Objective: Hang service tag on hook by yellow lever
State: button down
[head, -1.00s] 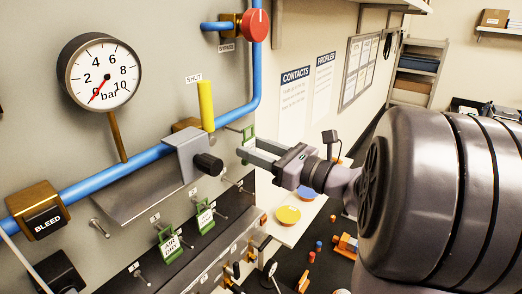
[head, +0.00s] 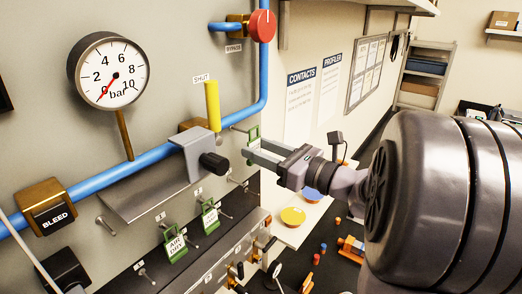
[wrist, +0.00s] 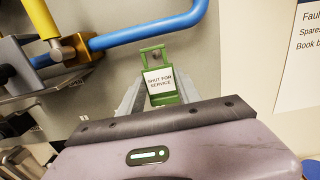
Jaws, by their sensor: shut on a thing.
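The service tag is green with a white label reading "SHUT FOR SERVICE" (wrist: 160,83); in the head view it shows edge-on (head: 254,136). My gripper (head: 252,152) is shut on its lower part and holds it upright near the panel; the fingers flank the tag in the wrist view (wrist: 153,95). The yellow lever (head: 212,105) stands upright under a SHUT label, left of the tag; its lower end shows in the wrist view (wrist: 42,18). A thin hook (head: 238,128) sticks out between lever and tag. I cannot tell whether it passes through the tag's loop.
A grey bracket with a black knob (head: 213,163) juts out left of my gripper. A blue pipe (head: 262,75) bends upward behind the tag. Green tags, one reading AIR DRY (head: 175,246), hang on lower pegs.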

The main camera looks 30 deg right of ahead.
aim_at(255, 148)
jog(key=shift+w, duration=0.1)
jog(key=shift+p+x, duration=0.3)
jog(key=shift+x, duration=1.65)
jog(key=shift+f, duration=0.25)
jog(key=shift+f+b, duration=0.3)
jog(key=shift+b, duration=0.15)
jog(key=c, duration=0.7)
grip_release()
jog(key=shift+c, duration=0.2)
jog(key=shift+c, duration=0.5)
